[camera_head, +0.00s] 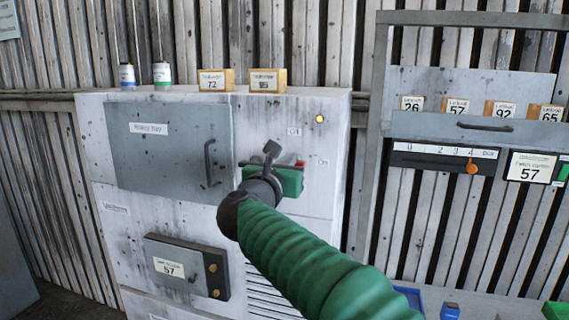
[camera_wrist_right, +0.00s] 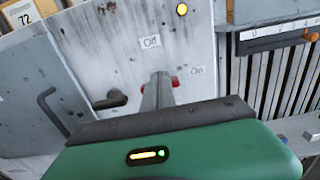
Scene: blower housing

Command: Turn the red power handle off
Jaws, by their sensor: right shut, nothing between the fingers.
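The red power handle (camera_head: 300,163) is on the white cabinet's front, mostly hidden behind my right gripper (camera_head: 272,148). In the right wrist view, small red parts (camera_wrist_right: 175,82) show on both sides of the grey fingers (camera_wrist_right: 158,92). The right gripper is shut with nothing between its fingers, in front of the handle; I cannot tell whether it touches. An "Off" label (camera_wrist_right: 150,41) lies above the handle and an "On" label (camera_wrist_right: 196,70) to its upper right. The handle's angle is hidden. My left gripper is not in view.
The white cabinet (camera_head: 270,115) has a yellow lamp (camera_head: 320,119) and a grey door (camera_head: 165,150) with a handle, left of my gripper. A dark stub (camera_wrist_right: 112,100) sticks out left of the fingers. A rack with a drawer (camera_head: 480,126) and slider panel (camera_head: 440,158) stands right.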

